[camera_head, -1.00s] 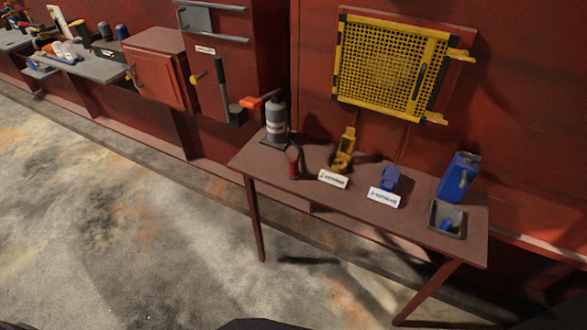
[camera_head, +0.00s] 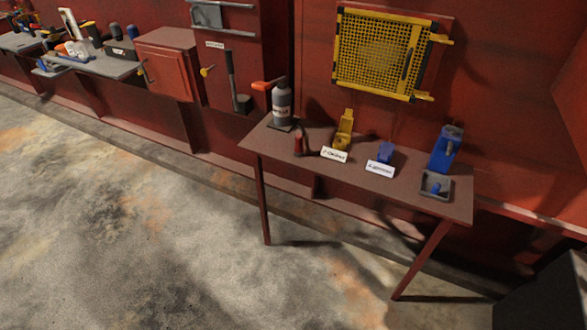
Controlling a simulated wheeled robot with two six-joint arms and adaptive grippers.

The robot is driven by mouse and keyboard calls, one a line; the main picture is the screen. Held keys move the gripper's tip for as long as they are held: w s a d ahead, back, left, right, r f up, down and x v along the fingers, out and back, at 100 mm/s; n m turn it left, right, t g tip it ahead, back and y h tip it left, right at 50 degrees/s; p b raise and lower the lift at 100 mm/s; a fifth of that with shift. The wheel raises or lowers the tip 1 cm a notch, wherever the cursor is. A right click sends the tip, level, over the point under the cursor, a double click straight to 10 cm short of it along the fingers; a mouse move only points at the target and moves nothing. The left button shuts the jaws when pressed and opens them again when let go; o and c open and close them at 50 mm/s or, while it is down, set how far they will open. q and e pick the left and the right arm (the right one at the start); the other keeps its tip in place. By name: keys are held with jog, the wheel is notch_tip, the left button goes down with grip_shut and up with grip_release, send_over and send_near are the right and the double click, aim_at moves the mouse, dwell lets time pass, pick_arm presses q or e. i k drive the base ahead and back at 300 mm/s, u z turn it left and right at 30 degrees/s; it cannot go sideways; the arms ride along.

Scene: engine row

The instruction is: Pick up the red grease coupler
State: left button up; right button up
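A small red upright object (camera_head: 299,141), which looks like the red grease coupler, stands on the brown table. It is beside the base of a grey bottle (camera_head: 281,103) with an orange-red top, near the table's left end. It is too small to make out its details. Neither of my grippers shows in the head view.
The brown table (camera_head: 410,192) also bears a yellow device (camera_head: 343,131), a small blue part (camera_head: 386,153), white labels, a blue device (camera_head: 446,148) and a grey tray (camera_head: 432,195). A dark block (camera_head: 545,300) stands at the lower right. The floor in front is clear.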

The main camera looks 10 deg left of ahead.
aim_at(298, 150)
jog(key=z, duration=0.05)
jog(key=k, duration=0.55)
jog(key=u, duration=1.25)
jog(key=i, duration=1.45)
jog(key=z, duration=0.4)
